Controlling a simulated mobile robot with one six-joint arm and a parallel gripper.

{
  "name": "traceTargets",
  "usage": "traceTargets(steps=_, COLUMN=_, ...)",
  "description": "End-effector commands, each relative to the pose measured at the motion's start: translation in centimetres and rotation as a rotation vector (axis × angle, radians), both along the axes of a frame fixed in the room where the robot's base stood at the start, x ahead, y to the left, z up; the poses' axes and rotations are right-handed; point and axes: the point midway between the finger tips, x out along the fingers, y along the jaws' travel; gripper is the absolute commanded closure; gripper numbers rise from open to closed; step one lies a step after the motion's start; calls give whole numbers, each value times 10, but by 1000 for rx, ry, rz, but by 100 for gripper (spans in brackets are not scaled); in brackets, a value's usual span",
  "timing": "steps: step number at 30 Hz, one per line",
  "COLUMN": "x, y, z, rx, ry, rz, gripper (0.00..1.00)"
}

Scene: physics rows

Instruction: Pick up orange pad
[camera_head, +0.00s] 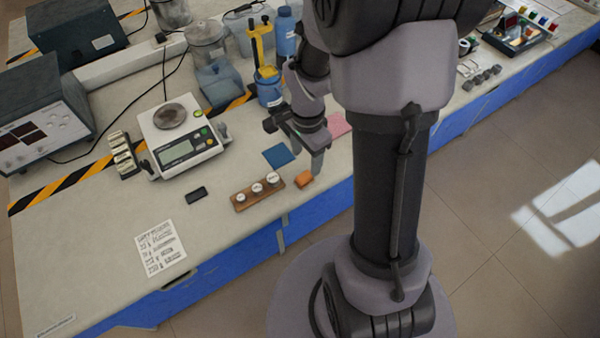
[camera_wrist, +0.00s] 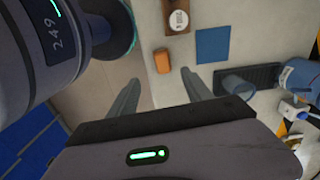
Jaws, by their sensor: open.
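The orange pad (camera_head: 304,179) is a small block lying on the bench near its front edge, just right of a wooden weight holder. It also shows in the wrist view (camera_wrist: 162,61), ahead of my fingertips and between their lines. My gripper (camera_head: 311,160) is above the bench, close behind and above the pad and apart from it. In the wrist view my gripper (camera_wrist: 160,80) shows two fingers spread wide with nothing between them.
A blue pad (camera_head: 279,156) lies left of my gripper, and a pink pad (camera_head: 338,124) lies behind it. The wooden holder with white-topped weights (camera_head: 257,192) stands close beside the orange pad. A scale (camera_head: 180,139) and a blue bottle (camera_head: 285,32) stand farther back.

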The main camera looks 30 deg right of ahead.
Motion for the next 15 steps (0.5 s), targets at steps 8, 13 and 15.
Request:
traceTargets(steps=8, x=0, y=0, z=-50, rx=0, ry=0, rz=0, gripper=42)
traceTargets(steps=13, x=4, y=1, z=-76, rx=0, ry=0, rz=2, gripper=42)
traceTargets(steps=15, x=5, y=1, z=-91, rx=1, ry=2, rz=2, gripper=42)
